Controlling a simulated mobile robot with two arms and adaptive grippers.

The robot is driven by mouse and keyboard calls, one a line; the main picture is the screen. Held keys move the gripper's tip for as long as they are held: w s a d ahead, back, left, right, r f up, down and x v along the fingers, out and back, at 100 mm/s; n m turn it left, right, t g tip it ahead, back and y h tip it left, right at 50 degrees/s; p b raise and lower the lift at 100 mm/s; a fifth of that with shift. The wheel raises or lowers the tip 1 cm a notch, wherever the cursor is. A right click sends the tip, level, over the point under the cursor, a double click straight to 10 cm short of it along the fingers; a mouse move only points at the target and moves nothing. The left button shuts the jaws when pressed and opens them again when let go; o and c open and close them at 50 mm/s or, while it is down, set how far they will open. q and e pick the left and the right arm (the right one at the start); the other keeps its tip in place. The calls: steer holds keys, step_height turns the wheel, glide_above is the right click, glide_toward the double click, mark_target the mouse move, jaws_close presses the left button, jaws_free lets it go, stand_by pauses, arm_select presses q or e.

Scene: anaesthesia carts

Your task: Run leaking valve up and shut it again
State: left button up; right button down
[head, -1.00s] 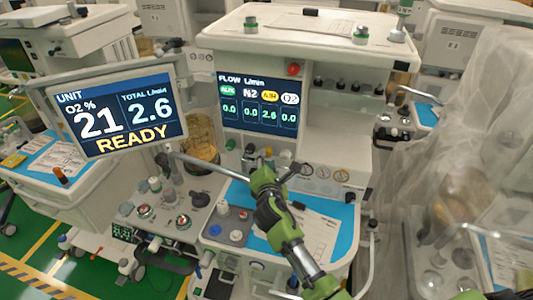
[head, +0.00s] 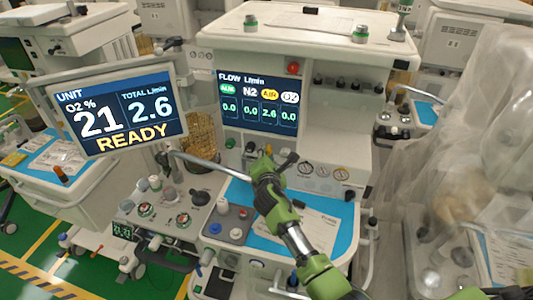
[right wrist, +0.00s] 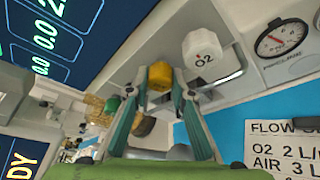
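In the head view my right gripper (head: 266,165) reaches up to the knob row below the flow screen (head: 262,103). In the right wrist view its two fingers (right wrist: 160,80) flank a yellow knob (right wrist: 160,75) and appear to touch it on both sides. A white knob marked O2 (right wrist: 202,55) sits just to the right, clear of the fingers. The flow screen reads 2.6 under the yellow AIR label and 0.0 under the others. The unit screen (head: 118,108) reads O2 21 %, total 2.6, READY. My left gripper is out of view.
Pressure gauges (right wrist: 283,36) sit right of the knobs. A flow card (right wrist: 285,150) lies on the blue work surface below. A bent grey tube (head: 195,160) is close to the left of my gripper. A plastic-draped cart (head: 465,170) stands at the right.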

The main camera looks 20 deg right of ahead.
steer(key=shift+f, duration=0.1)
steer(key=shift+f+m+b, duration=0.15)
steer(key=shift+m+b, duration=0.15)
steer(key=shift+b, duration=0.45)
steer(key=m+t+b, duration=0.1)
steer(key=m+b, duration=0.1)
steer(key=b, duration=0.2)
steer(key=m+t+b, duration=0.1)
steer(key=m+b, duration=0.1)
steer(key=b, duration=0.2)
steer(key=shift+y, duration=0.3)
steer(key=shift+r+m+t+b, duration=0.2)
steer(key=shift+m+t+b, duration=0.1)
steer(key=shift+m+b, duration=0.35)
steer(key=c, duration=2)
jaws_free()
steer(key=shift+c, duration=0.2)
